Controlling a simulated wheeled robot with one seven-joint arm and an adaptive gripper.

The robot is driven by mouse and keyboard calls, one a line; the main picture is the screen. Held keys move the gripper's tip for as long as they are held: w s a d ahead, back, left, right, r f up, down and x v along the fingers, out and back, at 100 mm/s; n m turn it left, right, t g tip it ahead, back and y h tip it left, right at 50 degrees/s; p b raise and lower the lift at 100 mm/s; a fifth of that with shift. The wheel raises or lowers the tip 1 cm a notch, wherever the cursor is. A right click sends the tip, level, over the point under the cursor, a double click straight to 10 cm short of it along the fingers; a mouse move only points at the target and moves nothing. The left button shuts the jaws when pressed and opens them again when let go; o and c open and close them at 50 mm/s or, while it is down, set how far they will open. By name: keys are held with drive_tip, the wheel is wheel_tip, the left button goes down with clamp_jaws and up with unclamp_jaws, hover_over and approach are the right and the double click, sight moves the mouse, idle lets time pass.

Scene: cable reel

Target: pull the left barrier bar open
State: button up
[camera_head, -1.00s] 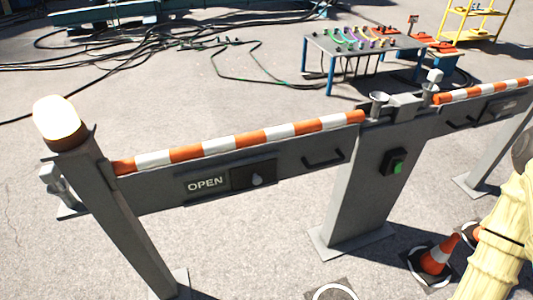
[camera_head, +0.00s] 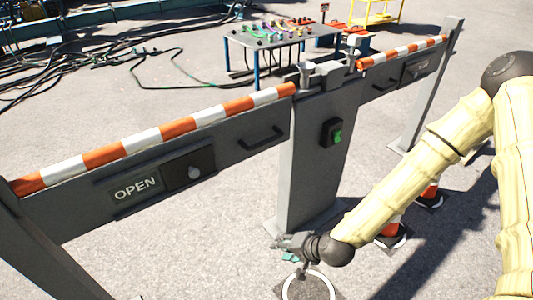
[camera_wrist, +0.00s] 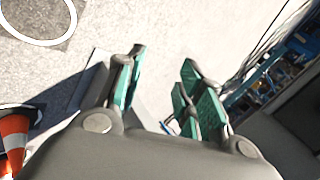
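The left barrier bar (camera_head: 225,148) is a grey beam topped with an orange and white striped tube. It spans from the left post to the grey centre post (camera_head: 303,165), with its right end at that post. It carries an OPEN label (camera_head: 136,188), a panel with a light knob (camera_head: 194,172) and a dark handle (camera_head: 262,138) near its right end. My gripper (camera_head: 287,257) is low in front of the centre post's foot, below and apart from the handle. In the wrist view, its green-padded fingers (camera_wrist: 163,92) stand apart with nothing between them.
The right barrier bar (camera_head: 403,70) continues beyond the centre post. A switch box with a green button (camera_head: 337,136) is on the post. Traffic cones (camera_head: 391,232) stand beneath my arm. A table with coloured cables (camera_head: 270,40) stands behind. Open pavement lies in front of the left bar.

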drive_tip(key=w+a+r+m+t+y+b, duration=0.2)
drive_tip(key=w+r+t+b, duration=0.2)
drive_tip(key=w+r, duration=0.65)
drive_tip(key=m+t+y+b, duration=0.1)
drive_tip(key=m+t+b, duration=0.2)
drive_tip(key=b, duration=0.1)
approach(268, 142)
drive_tip(key=x, duration=1.1)
drive_tip(key=shift+d+b, duration=0.1)
drive_tip(key=shift+b, duration=0.25)
clamp_jaws()
